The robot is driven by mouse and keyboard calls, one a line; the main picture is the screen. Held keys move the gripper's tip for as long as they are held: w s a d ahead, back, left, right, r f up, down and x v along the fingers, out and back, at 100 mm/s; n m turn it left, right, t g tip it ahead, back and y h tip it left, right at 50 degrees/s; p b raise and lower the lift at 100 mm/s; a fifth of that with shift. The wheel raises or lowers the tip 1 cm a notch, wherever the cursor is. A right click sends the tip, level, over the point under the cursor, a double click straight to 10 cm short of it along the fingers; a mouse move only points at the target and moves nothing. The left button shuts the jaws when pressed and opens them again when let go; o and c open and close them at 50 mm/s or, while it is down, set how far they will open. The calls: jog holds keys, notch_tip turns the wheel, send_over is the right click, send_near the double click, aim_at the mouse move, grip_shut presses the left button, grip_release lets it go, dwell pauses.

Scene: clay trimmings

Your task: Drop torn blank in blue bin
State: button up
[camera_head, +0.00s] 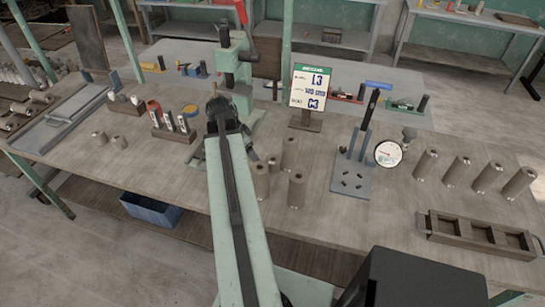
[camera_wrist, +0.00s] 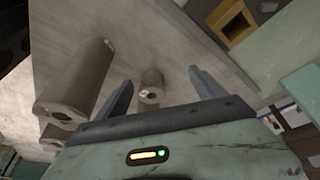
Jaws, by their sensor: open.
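Several grey-brown clay cylinders stand at the table's middle, among them one at the front (camera_head: 297,190), one behind it (camera_head: 289,153) and one beside my arm (camera_head: 260,180). I cannot tell which blank is torn. My gripper (camera_head: 222,108) is above the table, left of these cylinders and partly hidden by my arm. In the wrist view my gripper (camera_wrist: 160,76) is open, with a small cylinder (camera_wrist: 150,84) showing beyond and between its fingers, not held. A larger cylinder (camera_wrist: 78,75) is left of the fingers. The blue bin (camera_head: 150,211) is below the table's front edge at left.
A sign (camera_head: 310,88) and a blue-handled press (camera_head: 352,165) with a round gauge (camera_head: 388,153) stand right of centre. More cylinders (camera_head: 457,170) stand at right, behind a wooden tray (camera_head: 478,236). A green post tool (camera_head: 234,60) rises behind my gripper.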

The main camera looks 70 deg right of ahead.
aim_at(273, 161)
jog(key=s+d+m, duration=0.1)
jog(key=s, duration=0.2)
jog(key=s+d+m, duration=0.1)
jog(key=s, duration=0.1)
jog(key=shift+s+d+r+m+g, duration=0.3)
jog(key=shift+s+d+g, duration=0.05)
jog(key=shift+g, duration=0.05)
jog(key=b+x, duration=0.3)
jog(key=x, duration=0.1)
jog(key=b+x, duration=0.4)
jog(key=shift+w+a+f+b, duration=0.15)
jog(key=shift+w+f+b, duration=0.05)
jog(key=shift+b, duration=0.1)
jog(key=shift+r, duration=0.2)
grip_shut()
notch_tip(273, 161, up, 18)
jog(key=p, duration=1.8)
